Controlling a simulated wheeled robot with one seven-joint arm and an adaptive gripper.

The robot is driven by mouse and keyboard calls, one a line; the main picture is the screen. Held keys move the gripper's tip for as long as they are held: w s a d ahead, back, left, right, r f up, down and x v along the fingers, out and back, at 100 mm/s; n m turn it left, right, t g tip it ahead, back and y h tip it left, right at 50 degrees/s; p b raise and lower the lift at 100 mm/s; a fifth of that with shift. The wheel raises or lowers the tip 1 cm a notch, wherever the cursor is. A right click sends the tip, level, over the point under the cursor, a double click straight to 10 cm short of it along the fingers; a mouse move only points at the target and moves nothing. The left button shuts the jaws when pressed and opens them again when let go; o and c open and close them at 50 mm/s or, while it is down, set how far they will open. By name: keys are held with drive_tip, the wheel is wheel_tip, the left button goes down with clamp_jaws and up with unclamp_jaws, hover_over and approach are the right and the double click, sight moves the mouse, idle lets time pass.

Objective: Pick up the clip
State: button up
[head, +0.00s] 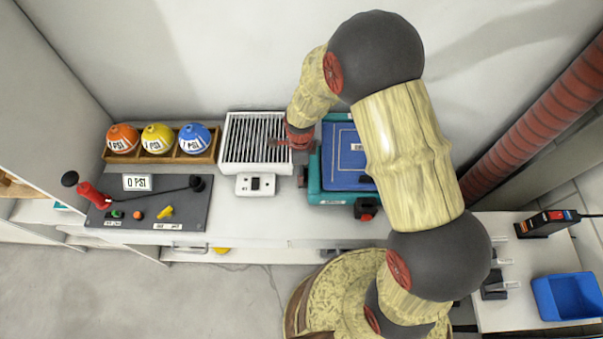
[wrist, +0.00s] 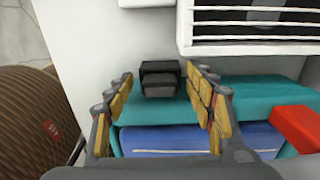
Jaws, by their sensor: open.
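A small black blocky piece, which looks like the clip (wrist: 159,79), sits at the edge of the teal case (wrist: 258,92) in the wrist view. In the head view it shows as a small dark piece (head: 303,176) at the left side of the teal case (head: 314,190). My gripper (wrist: 163,82) is open and empty. In the wrist view its two yellow-padded fingers appear on either side of the black piece, with gaps on both sides. In the head view my gripper (head: 291,144) is above the gap between the grill and the case, partly hidden by my arm.
A white grill unit (head: 223,148) with a control box (head: 256,185) stands just left of the case. Farther left are a wooden rack with coloured balls (head: 157,140) and a grey panel with levers (head: 140,212). A blue bin (head: 567,297) is at the lower right.

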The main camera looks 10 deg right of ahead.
drive_tip(key=c, duration=0.4)
drive_tip(key=c, duration=0.7)
drive_tip(key=shift+r, duration=0.1)
drive_tip(key=shift+c, duration=0.6)
